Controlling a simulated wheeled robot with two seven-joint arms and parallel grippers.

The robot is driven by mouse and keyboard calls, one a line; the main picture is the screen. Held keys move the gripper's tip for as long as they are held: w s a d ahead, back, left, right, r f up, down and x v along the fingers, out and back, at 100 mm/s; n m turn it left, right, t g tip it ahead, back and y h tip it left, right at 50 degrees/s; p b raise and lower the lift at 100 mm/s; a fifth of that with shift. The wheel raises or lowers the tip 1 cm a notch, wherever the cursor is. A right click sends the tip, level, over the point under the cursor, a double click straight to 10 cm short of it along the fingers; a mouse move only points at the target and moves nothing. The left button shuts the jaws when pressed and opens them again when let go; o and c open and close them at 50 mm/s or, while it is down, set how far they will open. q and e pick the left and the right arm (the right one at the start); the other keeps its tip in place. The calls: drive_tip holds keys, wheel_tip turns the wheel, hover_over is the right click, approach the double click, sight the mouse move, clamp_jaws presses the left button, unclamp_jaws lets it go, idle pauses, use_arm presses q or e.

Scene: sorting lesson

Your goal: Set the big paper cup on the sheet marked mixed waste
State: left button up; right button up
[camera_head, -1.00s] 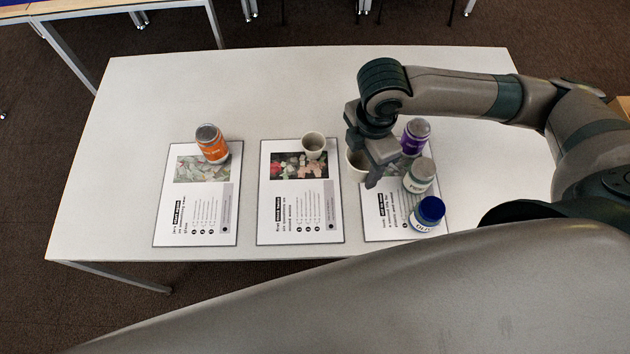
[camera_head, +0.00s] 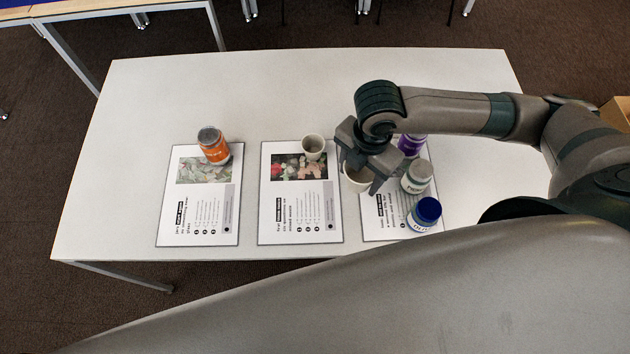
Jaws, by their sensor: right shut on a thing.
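A white paper cup (camera_head: 357,183), which looks the bigger of two, is between the fingers of my right gripper (camera_head: 362,176), shut on it. The gripper covers part of the cup. The cup is at the gap between the middle sheet (camera_head: 301,232) and the right sheet (camera_head: 376,232); I cannot tell whether it touches the table. A smaller white cup (camera_head: 314,148) stands upright on the middle sheet's picture. The left sheet (camera_head: 190,236) is apart. The print is too small for me to tell surely which sheet says mixed waste. My left gripper is not in view.
An orange jar with a grey lid (camera_head: 215,152) stands on the left sheet. On or by the right sheet are a purple jar (camera_head: 409,146), a white jar (camera_head: 415,182) and a blue-lidded jar (camera_head: 428,209). The white table (camera_head: 250,90) is clear at the back and left.

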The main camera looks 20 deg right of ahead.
drive_tip(key=p, duration=0.3)
hover_over(315, 188)
wheel_tip(315, 188, down, 6)
drive_tip(key=shift+a+f, duration=0.1)
drive_tip(key=shift+b, duration=0.3)
drive_tip(key=shift+f, duration=0.1)
wheel_tip(315, 188, down, 3)
drive_tip(key=shift+r+p, duration=0.2)
drive_tip(key=shift+p, duration=0.4)
drive_tip(key=shift+f, duration=0.65)
drive_tip(key=o, duration=1)
drive_tip(key=shift+f, duration=0.1)
